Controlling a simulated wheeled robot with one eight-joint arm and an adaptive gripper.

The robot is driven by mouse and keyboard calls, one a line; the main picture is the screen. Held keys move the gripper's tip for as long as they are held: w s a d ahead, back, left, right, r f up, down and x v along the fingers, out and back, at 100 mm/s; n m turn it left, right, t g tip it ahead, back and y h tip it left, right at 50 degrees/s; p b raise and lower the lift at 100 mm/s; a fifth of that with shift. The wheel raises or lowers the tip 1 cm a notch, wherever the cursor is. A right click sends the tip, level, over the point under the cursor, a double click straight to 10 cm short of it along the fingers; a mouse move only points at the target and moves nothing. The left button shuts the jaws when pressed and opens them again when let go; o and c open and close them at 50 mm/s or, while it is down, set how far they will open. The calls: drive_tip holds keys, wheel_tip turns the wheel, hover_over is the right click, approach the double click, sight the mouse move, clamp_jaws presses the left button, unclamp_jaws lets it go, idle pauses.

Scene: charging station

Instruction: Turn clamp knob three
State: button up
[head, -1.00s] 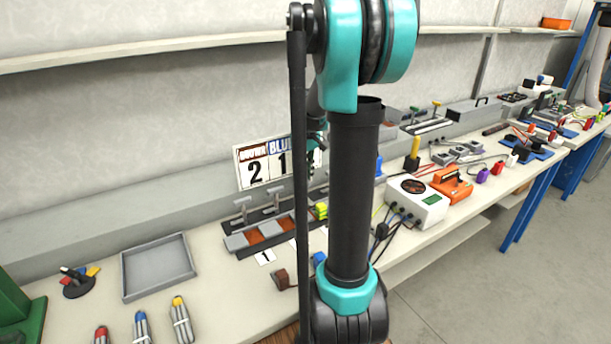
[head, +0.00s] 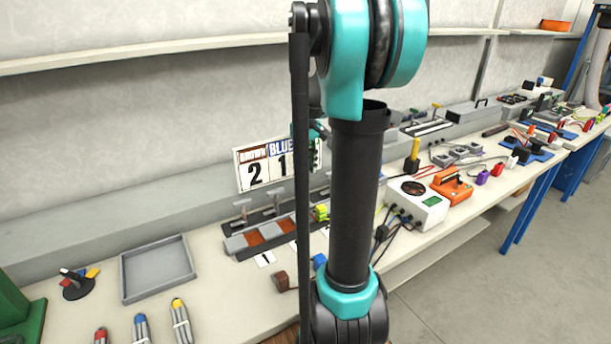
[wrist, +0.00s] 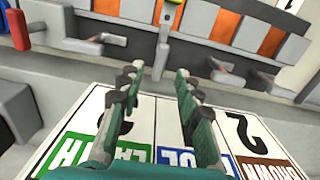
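A row of grey clamps with T-shaped knobs stands at the back of the bench. In the head view two knobs show, one at left (head: 240,205) and one right of it (head: 275,196); my arm hides most of the rest. In the wrist view one grey knob post (wrist: 161,60) stands just beyond and between my fingertips; contact cannot be told. Other knobs show to its left (wrist: 100,46) and right (wrist: 226,76). No numbers show on the knobs. My gripper (wrist: 159,72) is open, its two green fingers apart; in the head view it is partly hidden behind my arm.
A number sign (head: 262,166) stands behind the clamps and lies beneath my fingers in the wrist view (wrist: 165,125). A grey tray (head: 158,270) is at left. A white box (head: 416,203) with cables and an orange device (head: 452,187) stand at right.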

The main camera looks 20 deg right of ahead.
wheel_tip(320, 180, up, 8)
drive_tip(key=shift+r, duration=0.15)
idle(0.6)
